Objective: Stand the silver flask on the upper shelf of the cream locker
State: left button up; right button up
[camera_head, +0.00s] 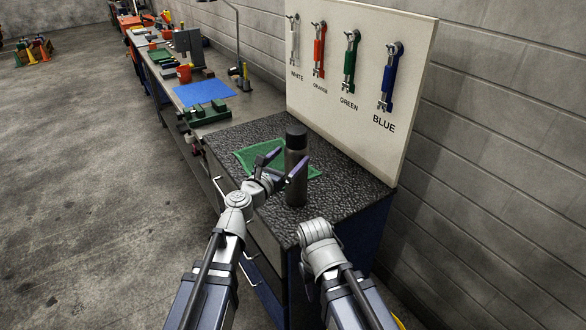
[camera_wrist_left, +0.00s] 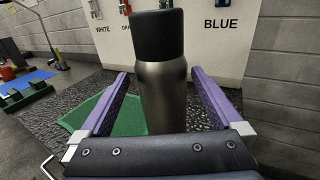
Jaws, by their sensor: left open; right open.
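The silver flask (camera_head: 296,175), with a dark grey body and black cap, stands upright on the black speckled bench top. It fills the middle of the left wrist view (camera_wrist_left: 163,95). My left gripper (camera_head: 281,168) is open, with its two purple-sided fingers on either side of the flask body. In the left wrist view gaps show between the flask and both fingers. My right arm ends in a grey wrist at the bench's near edge; its fingers are hidden. The cream locker is not in view.
A green cloth (camera_head: 250,158) lies behind the flask. A cream board (camera_head: 360,75) with white, orange, green and blue labelled tools stands at the bench's back. A longer bench with a blue mat (camera_head: 203,92) and clutter runs away behind. Open floor lies left.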

pick_arm(q)
jog(key=shift+x, duration=3.6)
jog(key=shift+s, duration=0.15)
grip_shut()
